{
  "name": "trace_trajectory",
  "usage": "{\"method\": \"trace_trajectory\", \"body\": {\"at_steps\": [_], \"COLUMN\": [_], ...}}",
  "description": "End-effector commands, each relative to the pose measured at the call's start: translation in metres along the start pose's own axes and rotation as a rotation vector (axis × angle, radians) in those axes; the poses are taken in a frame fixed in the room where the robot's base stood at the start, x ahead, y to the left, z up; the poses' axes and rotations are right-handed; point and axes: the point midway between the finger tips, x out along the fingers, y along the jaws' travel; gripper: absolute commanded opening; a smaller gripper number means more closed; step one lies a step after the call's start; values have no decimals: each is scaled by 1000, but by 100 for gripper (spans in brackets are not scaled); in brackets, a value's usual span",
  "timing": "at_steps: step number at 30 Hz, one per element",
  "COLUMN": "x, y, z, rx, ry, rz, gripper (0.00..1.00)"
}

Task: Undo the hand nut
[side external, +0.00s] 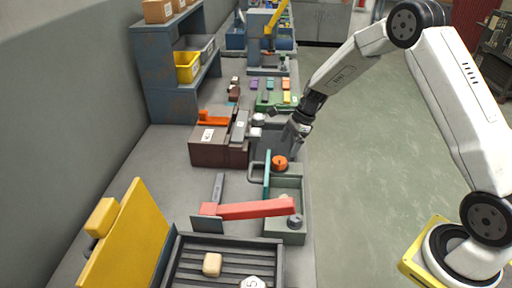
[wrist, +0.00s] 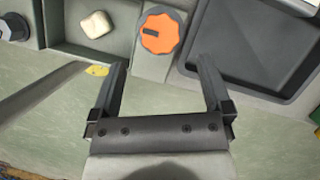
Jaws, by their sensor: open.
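An orange scalloped knob (side external: 279,162), which looks like the hand nut, sits on a grey-green fixture beside a teal upright bar. In the wrist view the orange knob (wrist: 161,33) shows a dark bar mark on its face. My gripper (side external: 298,132) is above and behind the knob in the side view. In the wrist view my gripper (wrist: 162,68) is open and empty, its two fingers apart, with the knob beyond the gap between the tips. The fingers do not touch it.
A red bar (side external: 248,210) reaches across the fixture near a grey knob (side external: 295,222). A beige piece (wrist: 97,24) lies in a shallow compartment left of the knob. A dark tray (wrist: 255,45) is to its right. A yellow panel (side external: 125,240) stands front left.

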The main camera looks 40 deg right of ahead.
Motion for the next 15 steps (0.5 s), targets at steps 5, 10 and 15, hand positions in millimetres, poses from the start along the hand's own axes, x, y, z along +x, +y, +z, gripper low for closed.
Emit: {"method": "trace_trajectory", "body": {"at_steps": [5, 10, 15], "x": [21, 42, 57], "y": [0, 1, 0], "z": [0, 0, 0], "rx": [0, -2, -1], "ry": [1, 1, 0], "rz": [2, 2, 0], "gripper": [100, 100, 100]}}
